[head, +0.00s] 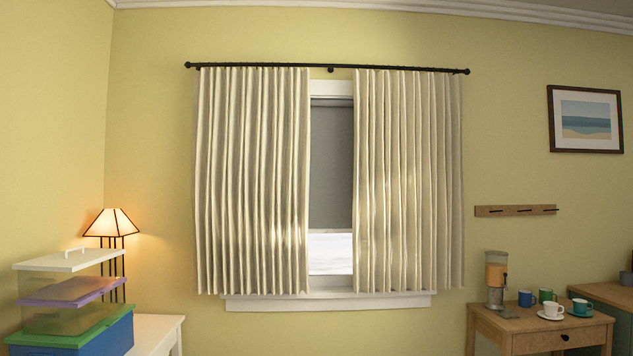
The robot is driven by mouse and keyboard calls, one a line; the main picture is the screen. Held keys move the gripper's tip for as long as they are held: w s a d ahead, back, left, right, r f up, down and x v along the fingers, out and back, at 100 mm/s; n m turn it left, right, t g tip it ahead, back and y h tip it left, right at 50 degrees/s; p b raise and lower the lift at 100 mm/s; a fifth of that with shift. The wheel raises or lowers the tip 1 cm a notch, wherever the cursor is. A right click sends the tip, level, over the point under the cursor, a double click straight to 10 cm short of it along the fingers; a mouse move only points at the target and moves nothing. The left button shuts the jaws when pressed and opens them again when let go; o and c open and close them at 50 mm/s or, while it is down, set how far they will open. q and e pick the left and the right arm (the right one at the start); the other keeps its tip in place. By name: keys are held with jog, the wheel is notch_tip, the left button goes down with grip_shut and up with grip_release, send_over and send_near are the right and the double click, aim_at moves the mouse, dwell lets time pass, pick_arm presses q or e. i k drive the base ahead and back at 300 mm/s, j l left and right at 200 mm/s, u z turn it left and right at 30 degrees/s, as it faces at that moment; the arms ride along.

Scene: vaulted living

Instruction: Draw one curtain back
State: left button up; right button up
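Two cream pleated curtains hang from a dark rod (330,68) in front of a window in the head view. The left curtain (252,180) covers the left part of the window and the right curtain (408,180) covers the right part. A narrow gap between them shows the window (331,170), with a dark grey upper part and a bright strip below. Neither of my grippers is in view.
At the lower left, stacked lidded boxes (75,325) and a lit lamp (111,225) stand by a white table (155,335). At the lower right, a wooden table (540,341) holds a dispenser (496,280) and several cups. The wall below the sill is clear.

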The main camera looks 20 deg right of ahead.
aim_at(302, 140)
jog(key=i+l, duration=0.4)
jog(key=l, duration=0.15)
jog(key=i+l, duration=0.35)
jog(key=l, duration=0.2)
jog(key=i+l, duration=0.4)
jog(key=l, duration=0.15)
jog(key=i+l, duration=0.95)
jog(key=k+l, duration=0.05)
jog(key=l, duration=0.05)
